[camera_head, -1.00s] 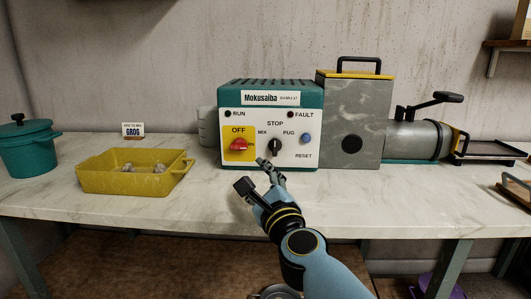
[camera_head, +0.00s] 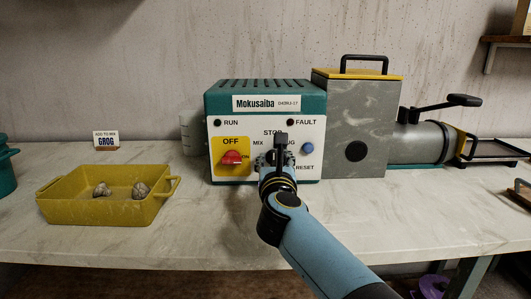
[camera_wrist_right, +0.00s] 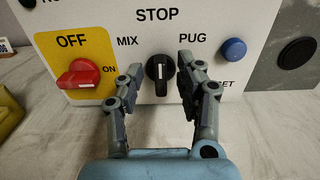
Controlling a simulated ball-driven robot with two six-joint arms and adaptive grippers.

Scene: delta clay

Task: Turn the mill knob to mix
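The black mill knob (camera_wrist_right: 158,74) sits on the white front panel of the teal Mokusaiba control box (camera_head: 264,97), under the word STOP, with MIX at its left and PUG at its right. Its white line points up at STOP. My right gripper (camera_wrist_right: 158,78) is open, with one finger on each side of the knob; whether they touch it is unclear. In the head view, my right gripper (camera_head: 276,155) covers the knob. The red switch (camera_wrist_right: 80,74) on the yellow OFF plate is left of the fingers. My left gripper is out of view.
A blue reset button (camera_wrist_right: 234,49) is right of the knob. A yellow tray (camera_head: 75,207) holding grey lumps stands at left on the marble counter. A grey mill housing (camera_head: 350,120) adjoins the control box. The counter in front of the box is clear.

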